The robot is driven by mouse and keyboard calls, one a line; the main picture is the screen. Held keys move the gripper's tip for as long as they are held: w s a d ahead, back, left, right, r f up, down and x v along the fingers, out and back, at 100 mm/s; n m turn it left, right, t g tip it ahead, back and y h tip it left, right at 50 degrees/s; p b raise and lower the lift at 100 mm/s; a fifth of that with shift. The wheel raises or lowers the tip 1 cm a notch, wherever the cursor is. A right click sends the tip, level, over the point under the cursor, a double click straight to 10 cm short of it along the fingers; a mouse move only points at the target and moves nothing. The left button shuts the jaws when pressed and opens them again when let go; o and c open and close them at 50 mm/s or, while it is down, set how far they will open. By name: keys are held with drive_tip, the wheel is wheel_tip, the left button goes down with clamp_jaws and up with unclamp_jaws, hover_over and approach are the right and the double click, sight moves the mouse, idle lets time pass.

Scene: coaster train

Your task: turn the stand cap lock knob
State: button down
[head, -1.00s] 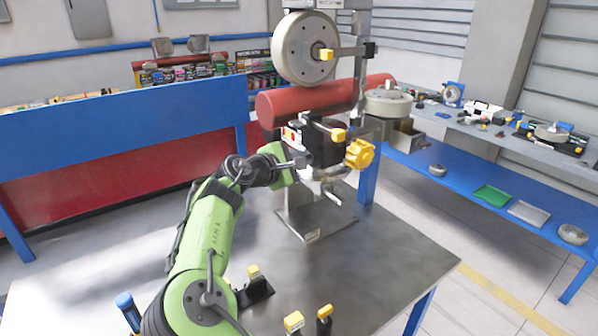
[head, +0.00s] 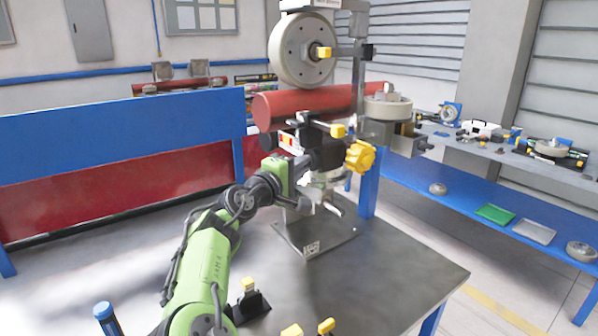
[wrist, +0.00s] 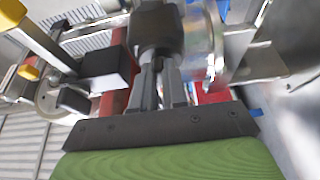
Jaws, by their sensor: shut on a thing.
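A metal stand with a square base plate (head: 312,236) stands on the table. Its upper part carries a black block (head: 320,148) and a large yellow lobed knob (head: 360,156) on the right. My gripper (head: 304,168) reaches the stand's left side, below the block with the red and white label, apart from the yellow knob. In the wrist view my gripper (wrist: 160,85) has its fingers close together on a dark knob-like part (wrist: 156,28). Fingers and stand overlap in the head view, so the contact is partly hidden. I cannot tell for certain that this part is the stand cap lock knob.
A red cylinder (head: 315,106) and a pale wheel (head: 304,50) sit above my gripper. A small crank handle (head: 333,208) hangs below. Small yellow-topped pieces (head: 249,286) stand at the table's front. The table (head: 395,268) is clear at the right.

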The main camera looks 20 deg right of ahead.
drive_tip(key=shift+f, duration=0.1)
idle(0.4)
drive_tip(key=c, duration=1.2)
unclamp_jaws()
drive_tip(key=shift+o, duration=0.2)
drive_tip(key=p+v, duration=0.1)
drive_tip(key=v, duration=1.4)
drive_tip(key=shift+s+a, duration=0.2)
drive_tip(key=shift+a, duration=0.1)
drive_tip(key=shift+f, duration=0.1)
